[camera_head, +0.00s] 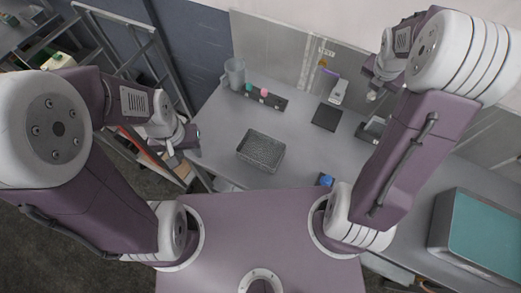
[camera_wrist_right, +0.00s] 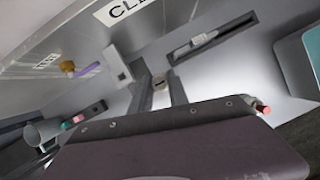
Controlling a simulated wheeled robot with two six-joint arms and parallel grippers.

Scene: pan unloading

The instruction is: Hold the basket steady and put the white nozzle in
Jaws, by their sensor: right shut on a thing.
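The basket (camera_head: 262,150) is a grey mesh tray on the middle of the grey table, and looks empty. My right gripper (camera_head: 371,88) is at the back right of the table, well away from the basket. It is shut on a small pale thing, which seems to be the white nozzle (camera_head: 371,96); in the right wrist view the nozzle (camera_wrist_right: 159,82) shows between the two fingers (camera_wrist_right: 161,92). My left gripper (camera_head: 170,150) is beyond the table's left edge, apart from the basket; its fingers are too small to judge.
A grey cup (camera_head: 235,73) and a dark rack (camera_head: 262,97) with coloured items stand at the back left. A black pad (camera_head: 326,117) and a white bottle-like device (camera_head: 339,92) lie near the back wall. A blue-topped item (camera_head: 326,180) stands near the front edge. A teal-topped bin (camera_head: 485,235) is at right.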

